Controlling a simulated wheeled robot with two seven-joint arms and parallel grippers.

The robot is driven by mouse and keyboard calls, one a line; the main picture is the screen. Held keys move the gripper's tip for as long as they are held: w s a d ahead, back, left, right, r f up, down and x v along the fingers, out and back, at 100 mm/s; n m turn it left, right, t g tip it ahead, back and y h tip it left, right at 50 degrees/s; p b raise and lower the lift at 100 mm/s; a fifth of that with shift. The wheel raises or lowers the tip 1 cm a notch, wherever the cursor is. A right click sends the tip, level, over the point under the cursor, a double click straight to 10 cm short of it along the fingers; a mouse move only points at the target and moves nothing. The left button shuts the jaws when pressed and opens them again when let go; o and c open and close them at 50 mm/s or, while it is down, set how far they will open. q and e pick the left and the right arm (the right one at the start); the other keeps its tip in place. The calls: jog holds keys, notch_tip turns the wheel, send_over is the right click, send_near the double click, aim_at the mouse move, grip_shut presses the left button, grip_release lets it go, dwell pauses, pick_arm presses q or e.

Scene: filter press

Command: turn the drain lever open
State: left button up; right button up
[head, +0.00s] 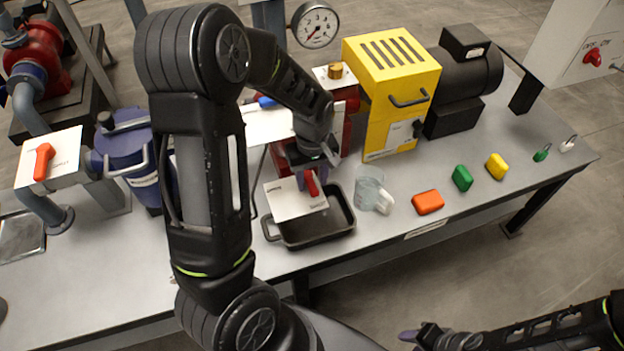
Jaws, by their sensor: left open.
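The drain lever (311,184) looks to be the small red handle on a white plate (290,205), above a black tray on the bench. My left gripper (318,164) is open, pointing down just above and behind the red handle. It overlaps the handle's upper end in this view, so I cannot tell whether they touch. The valve body behind the plate is mostly hidden by my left gripper and arm. My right gripper (420,336) is at the bottom edge, far from the lever, and its jaws are unclear.
The black drip tray (333,230) and a clear jug (370,188) stand close by. A yellow guard (390,85) is behind. The bench's front right is clear.

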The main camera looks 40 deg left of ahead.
pick_arm(q)
jog(key=shift+f, duration=0.4)
jog(key=shift+c, duration=0.4)
grip_shut()
